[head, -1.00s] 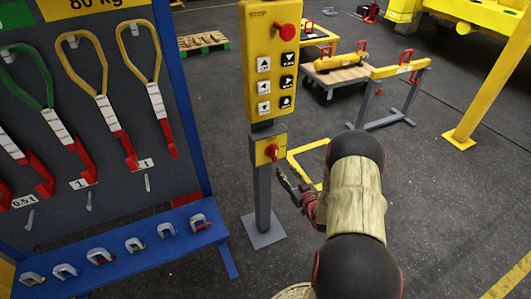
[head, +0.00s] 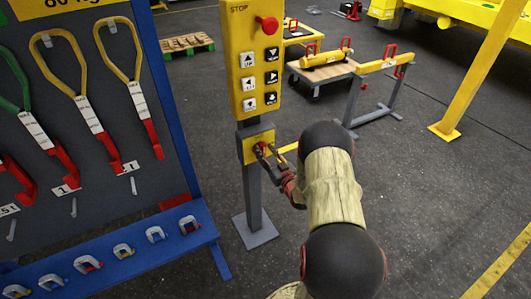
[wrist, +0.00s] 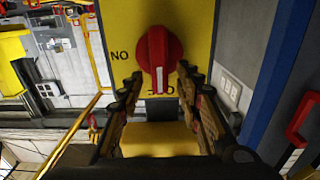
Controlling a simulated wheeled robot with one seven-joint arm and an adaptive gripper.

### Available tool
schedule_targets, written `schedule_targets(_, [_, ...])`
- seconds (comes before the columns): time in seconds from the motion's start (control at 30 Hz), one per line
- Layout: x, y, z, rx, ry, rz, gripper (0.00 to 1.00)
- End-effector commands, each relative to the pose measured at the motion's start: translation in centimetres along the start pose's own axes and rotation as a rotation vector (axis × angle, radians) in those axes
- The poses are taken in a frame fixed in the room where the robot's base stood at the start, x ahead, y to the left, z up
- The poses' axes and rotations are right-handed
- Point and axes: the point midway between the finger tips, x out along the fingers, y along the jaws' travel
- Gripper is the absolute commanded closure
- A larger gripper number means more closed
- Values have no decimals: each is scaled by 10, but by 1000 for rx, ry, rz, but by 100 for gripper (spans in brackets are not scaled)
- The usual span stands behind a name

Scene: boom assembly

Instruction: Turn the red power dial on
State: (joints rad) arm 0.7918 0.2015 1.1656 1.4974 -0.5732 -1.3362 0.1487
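The red power dial (head: 260,147) sits on a small yellow box (head: 249,151) on the grey post, below the large button panel. In the wrist view the dial (wrist: 158,55) is close, with a white mark on its lower end. Letters reading "NO" in the picture stand left of it, and partly hidden letters lie below. My gripper (head: 267,156) is at the front of the box. In the wrist view its two fingers (wrist: 158,88) are apart, one on each side of the dial's lower end. A gap shows on both sides; contact is not visible.
The yellow panel (head: 250,60) with a red stop button (head: 268,24) and several arrow buttons is directly above. A blue-framed sling board (head: 165,110) stands close on the left. A trestle (head: 385,75) and a cart stand behind.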

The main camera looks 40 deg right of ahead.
Motion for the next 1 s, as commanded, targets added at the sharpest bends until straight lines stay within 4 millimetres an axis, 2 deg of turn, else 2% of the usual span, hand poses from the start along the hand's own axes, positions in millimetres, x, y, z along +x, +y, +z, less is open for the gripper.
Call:
schedule_targets(0.17, [0,0,0,0,0,0,66])
schedule_targets(0.77, [0,0,0,0,0,0,100])
schedule_targets(1.0, [0,0,0,1,0,0,100])
